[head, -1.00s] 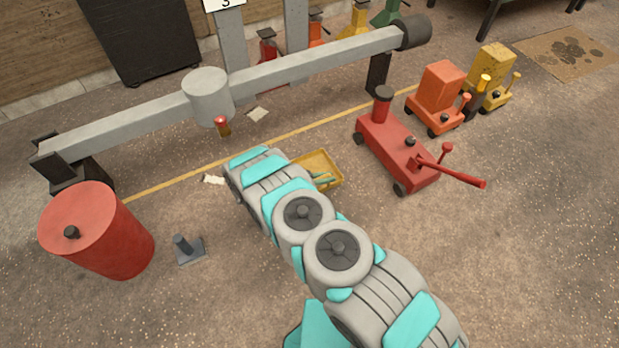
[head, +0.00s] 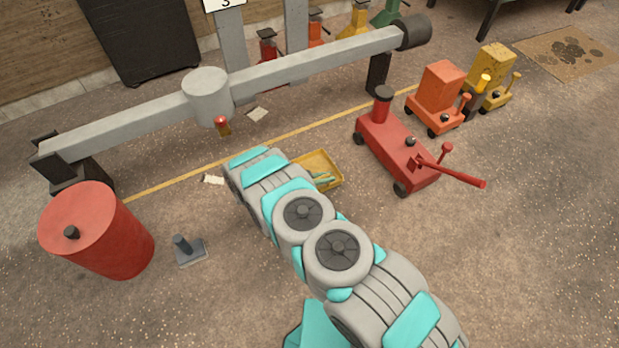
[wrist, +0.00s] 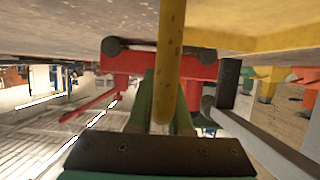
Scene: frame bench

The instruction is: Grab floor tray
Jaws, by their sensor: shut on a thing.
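The yellow floor tray (head: 312,160) lies on the floor in the middle of the head view, partly hidden behind my arm. In the wrist view, which looks upside down, the tray's yellow side (wrist: 265,32) fills the top right. A yellow bar (wrist: 169,45) that looks like the tray's handle runs down between the green fingers of my gripper (wrist: 165,88). The fingers are shut on this bar. In the head view my gripper is mostly hidden by my arm. I cannot tell whether the tray is touching the floor.
A red jack (head: 395,150) stands close right of the tray. A grey beam (head: 300,70) spans behind it, with a red-tipped fitting hanging below. A red drum (head: 95,230) and a small grey stand (head: 188,250) are at left. Floor at right front is clear.

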